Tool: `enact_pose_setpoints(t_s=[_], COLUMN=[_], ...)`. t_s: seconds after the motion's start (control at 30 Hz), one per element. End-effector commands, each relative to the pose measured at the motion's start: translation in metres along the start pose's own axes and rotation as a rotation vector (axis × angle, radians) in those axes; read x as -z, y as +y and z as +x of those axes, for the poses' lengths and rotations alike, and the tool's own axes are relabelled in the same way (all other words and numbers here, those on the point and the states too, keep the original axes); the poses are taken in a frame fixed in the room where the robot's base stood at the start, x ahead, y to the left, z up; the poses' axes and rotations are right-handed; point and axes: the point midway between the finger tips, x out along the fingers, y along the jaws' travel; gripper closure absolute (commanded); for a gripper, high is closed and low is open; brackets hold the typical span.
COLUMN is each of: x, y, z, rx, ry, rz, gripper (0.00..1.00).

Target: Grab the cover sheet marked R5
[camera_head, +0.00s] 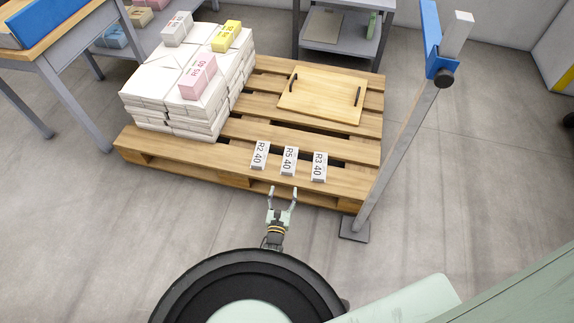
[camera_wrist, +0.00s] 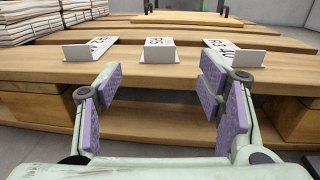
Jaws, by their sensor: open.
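The white cover sheet marked R5 40 (camera_head: 289,160) lies on the front board of the wooden pallet (camera_head: 180,160), between the sheet marked R2 40 (camera_head: 260,155) and the sheet marked R3 40 (camera_head: 319,167). My gripper (camera_head: 282,190) is open and empty, just in front of the pallet edge and short of the R5 sheet. In the wrist view the R5 sheet (camera_wrist: 158,50) stands ahead, between and beyond the purple-padded fingers (camera_wrist: 162,95). The R2 sheet (camera_wrist: 90,49) is to its left and the R3 sheet (camera_wrist: 235,53) to its right, both apart from it.
Stacked white newspaper bundles (camera_head: 165,90) with pink, yellow and grey blocks on top fill the pallet's left. A wooden board with black handles (camera_head: 322,95) lies at the back right. A grey post (camera_head: 395,150) with a blue bracket stands at the pallet's right edge.

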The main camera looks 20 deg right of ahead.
Motion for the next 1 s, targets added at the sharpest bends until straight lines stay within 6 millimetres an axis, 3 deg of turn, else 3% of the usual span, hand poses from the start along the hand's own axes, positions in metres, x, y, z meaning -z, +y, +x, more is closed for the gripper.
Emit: enact_pose_setpoints(t_s=[0.6, 0.9, 1.0], x=[0.003, 0.0, 0.0], y=[0.0, 0.001, 0.001], z=[0.073, 0.078, 0.078], rx=[-0.002, -0.003, -0.003], ry=[-0.001, 0.001, 0.001], rz=[-0.003, -0.003, -0.003], gripper=[0.38, 0.38, 0.45])
